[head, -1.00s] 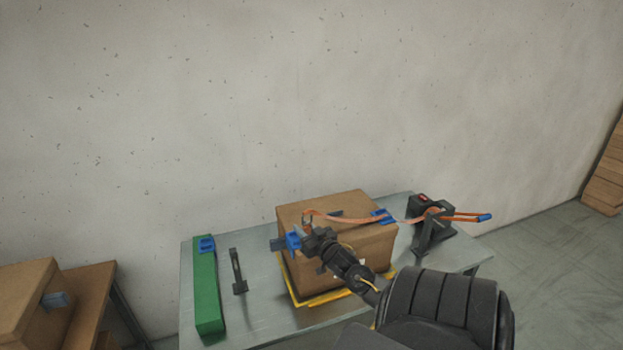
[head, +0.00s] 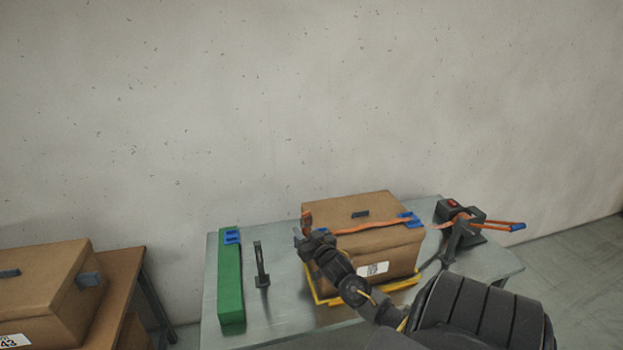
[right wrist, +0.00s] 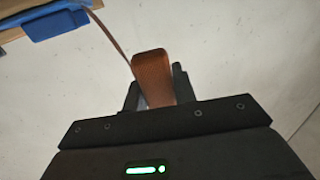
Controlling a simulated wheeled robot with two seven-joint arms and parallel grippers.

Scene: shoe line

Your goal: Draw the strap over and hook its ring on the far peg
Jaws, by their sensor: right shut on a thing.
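The orange strap (head: 365,227) runs from the black ratchet unit (head: 462,228) at the right, by a blue corner guard (head: 409,219), across the brown box (head: 340,208) to its left edge. My right gripper (head: 304,236) is just left of the box and shut on the strap's end. In the right wrist view the gripper (right wrist: 153,95) holds an orange-brown end piece (right wrist: 151,66); I cannot make out a ring opening. A dark upright post (head: 261,265), perhaps the far peg, stands on the table left of my gripper. My left gripper is not in view.
The box sits on a yellow frame (head: 328,300) on the grey table (head: 220,338). A green bar (head: 230,290) with a blue piece lies at the table's left. Another box (head: 45,290) stands on a wooden bench further left. Bare tabletop lies between post and box.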

